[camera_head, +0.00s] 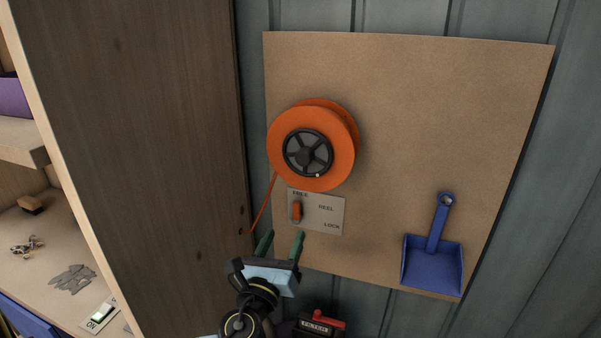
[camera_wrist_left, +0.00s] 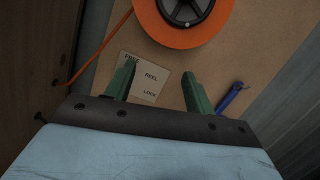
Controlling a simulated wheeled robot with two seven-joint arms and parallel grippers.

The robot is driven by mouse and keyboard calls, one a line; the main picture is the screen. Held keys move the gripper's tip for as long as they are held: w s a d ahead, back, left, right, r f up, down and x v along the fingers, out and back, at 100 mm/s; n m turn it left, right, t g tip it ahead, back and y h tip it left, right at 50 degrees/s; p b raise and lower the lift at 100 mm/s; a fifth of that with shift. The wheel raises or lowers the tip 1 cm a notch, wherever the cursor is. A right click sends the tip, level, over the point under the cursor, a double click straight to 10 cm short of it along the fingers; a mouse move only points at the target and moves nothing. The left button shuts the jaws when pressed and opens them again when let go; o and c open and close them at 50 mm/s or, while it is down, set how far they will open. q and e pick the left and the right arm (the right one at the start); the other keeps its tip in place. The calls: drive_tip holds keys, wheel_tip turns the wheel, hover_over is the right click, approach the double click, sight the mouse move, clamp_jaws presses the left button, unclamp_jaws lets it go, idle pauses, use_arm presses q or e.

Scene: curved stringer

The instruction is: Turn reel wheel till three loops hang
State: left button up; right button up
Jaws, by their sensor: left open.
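An orange reel (camera_head: 288,179) with a dark spoked wheel (camera_head: 308,153) is mounted on the brown board. It also shows at the top of the left wrist view (camera_wrist_left: 180,40). An orange line (camera_head: 262,203) runs from the reel's left side down to the wooden panel's edge; no hanging loops show. Below the reel is a plate (camera_head: 328,214) marked FREE, REEL and LOCK, with an orange lever (camera_head: 296,212) at the FREE end. My left gripper (camera_head: 283,239) is open and empty, its green fingers just below the plate. My right gripper is not in view.
A blue dustpan (camera_head: 433,266) hangs at the board's lower right. A dark box with a red handle (camera_head: 320,322) is at the bottom. A wooden cabinet side (camera_head: 130,120) stands left of the board, with shelves of small items beyond. The board right of the reel is clear.

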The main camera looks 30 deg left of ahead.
use_arm(q)
drive_tip(key=m+t, duration=0.2)
approach(302, 160)
drive_tip(key=p+x, duration=0.4)
drive_tip(key=x, duration=0.3)
drive_tip(key=shift+w+r, duration=0.25)
drive_tip(key=shift+w+a+r, duration=0.15)
drive_tip(key=shift+w+a, duration=0.05)
drive_tip(key=shift+w, duration=0.35)
drive_tip(key=c, duration=1)
